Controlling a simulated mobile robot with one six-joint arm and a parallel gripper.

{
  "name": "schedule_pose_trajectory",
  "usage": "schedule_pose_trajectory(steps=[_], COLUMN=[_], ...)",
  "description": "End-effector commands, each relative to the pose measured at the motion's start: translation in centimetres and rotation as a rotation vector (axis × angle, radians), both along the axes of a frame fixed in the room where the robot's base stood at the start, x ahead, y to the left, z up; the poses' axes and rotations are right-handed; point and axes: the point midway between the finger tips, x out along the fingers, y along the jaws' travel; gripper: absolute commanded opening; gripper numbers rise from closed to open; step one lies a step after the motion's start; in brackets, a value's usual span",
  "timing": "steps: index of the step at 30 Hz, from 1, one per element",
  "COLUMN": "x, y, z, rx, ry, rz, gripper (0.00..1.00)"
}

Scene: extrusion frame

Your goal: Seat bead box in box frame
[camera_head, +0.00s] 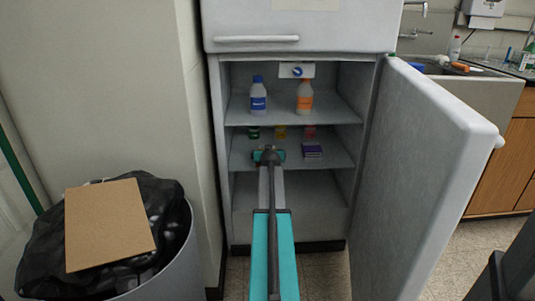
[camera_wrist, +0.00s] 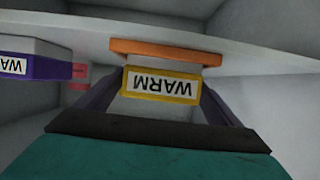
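A small box with a yellow-framed "WARM" label (camera_wrist: 160,86) fills the space between the two dark purple fingers of my gripper (camera_wrist: 162,90) in the wrist view. The fingers meet its side edges, and it looks gripped. The label is upside down there. An orange strip (camera_wrist: 165,52) lies just above it in that picture; I cannot tell whether it is part of the box. In the head view my gripper (camera_head: 268,155) is inside the open fridge, at the middle shelf. The arm hides the held box there. I cannot make out a box frame for certain.
A purple box (camera_head: 312,150) sits right of my gripper; the wrist view shows it at left (camera_wrist: 30,62). Bottles (camera_head: 258,96) occupy the shelf above. The open fridge door (camera_head: 430,170) bounds the right.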

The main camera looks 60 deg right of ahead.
Motion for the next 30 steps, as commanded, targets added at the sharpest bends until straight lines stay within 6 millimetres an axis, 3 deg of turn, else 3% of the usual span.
schedule_pose_trajectory(steps=[14, 30], x=[-0.5, -3.3], y=[0.7, 4.5], z=[0.6, 2.6], rx=[0.0, 0.001], ry=[0.0, 0.001], rz=[0.0, 0.0], gripper=[0.87, 0.87])
